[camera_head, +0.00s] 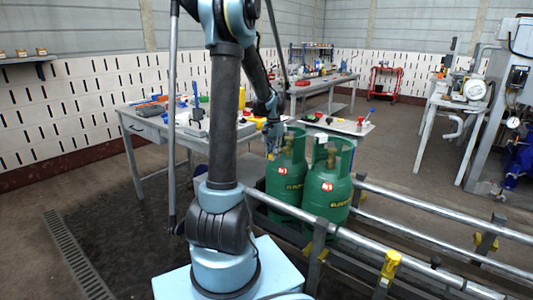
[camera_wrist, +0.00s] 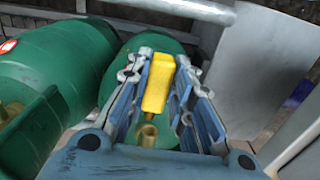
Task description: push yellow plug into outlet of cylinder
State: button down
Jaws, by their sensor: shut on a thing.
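Two green gas cylinders stand side by side on the conveyor, a left one (camera_head: 285,183) and a right one (camera_head: 327,190). In the wrist view, one cylinder (camera_wrist: 116,65) lies beneath my gripper and the other (camera_wrist: 55,65) is to the left. My gripper (camera_wrist: 160,75) is shut on the yellow plug (camera_wrist: 157,84), which sits between its blue-grey fingers. A brass outlet (camera_wrist: 147,134) shows just below the plug in the wrist view. I cannot tell whether the plug touches it. In the head view my gripper (camera_head: 272,150) is at the top of the left cylinder, small and partly hidden.
The conveyor's metal rails (camera_head: 440,240) run to the lower right, with yellow clamps (camera_head: 390,264) on them. A workbench (camera_head: 150,125) with tools stands behind my arm. A small table (camera_head: 340,127) is behind the cylinders.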

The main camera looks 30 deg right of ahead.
jog(key=shift+w+a, duration=0.15)
jog(key=shift+a, duration=0.05)
jog(key=shift+w+a, duration=0.1)
jog(key=shift+a, duration=0.1)
jog(key=shift+w+d, duration=0.2)
jog(key=shift+d, duration=0.3)
jog(key=shift+w+d, duration=0.15)
jog(key=shift+d, duration=0.35)
jog(key=shift+w+d, duration=0.2)
jog(key=shift+d, duration=0.45)
jog(key=shift+w+d, duration=0.2)
jog(key=shift+d, duration=0.45)
dwell(1.2)
jog(key=c, duration=1.3)
grip_release()
jog(key=shift+c, duration=0.2)
jog(key=shift+r, duration=0.1)
notch_tip(320, 180, up, 12)
